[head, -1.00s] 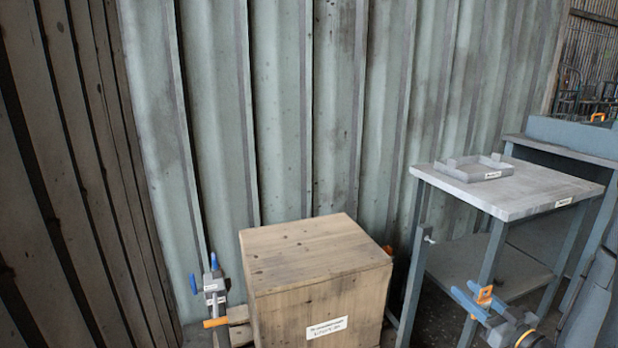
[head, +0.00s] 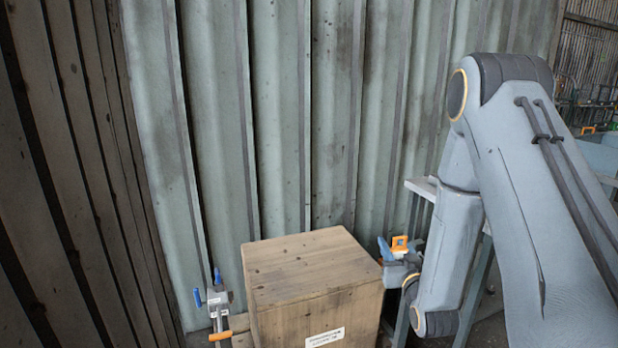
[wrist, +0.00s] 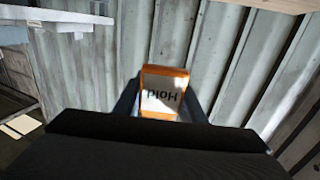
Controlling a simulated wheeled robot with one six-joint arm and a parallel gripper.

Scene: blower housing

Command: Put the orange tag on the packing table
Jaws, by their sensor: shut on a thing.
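My gripper (head: 396,250) is shut on the orange tag (head: 400,243), holding it upright in the air just right of the wooden crate's far corner. In the wrist view the tag (wrist: 163,92) is between the fingers, its white face reading "Hold". A grey-topped table (head: 420,187), which may be the packing table, stands behind my arm at right. Only the left edge of its top and some legs show; my arm hides the rest. A table edge also shows at the upper left of the wrist view (wrist: 55,15). The tag is apart from the table.
A wooden crate (head: 312,270) with a white label stands at front centre. A clamp-like fixture with blue and orange handles (head: 220,305) is left of it. A corrugated metal wall (head: 280,120) closes off the back. A small orange item (head: 588,130) shows far right.

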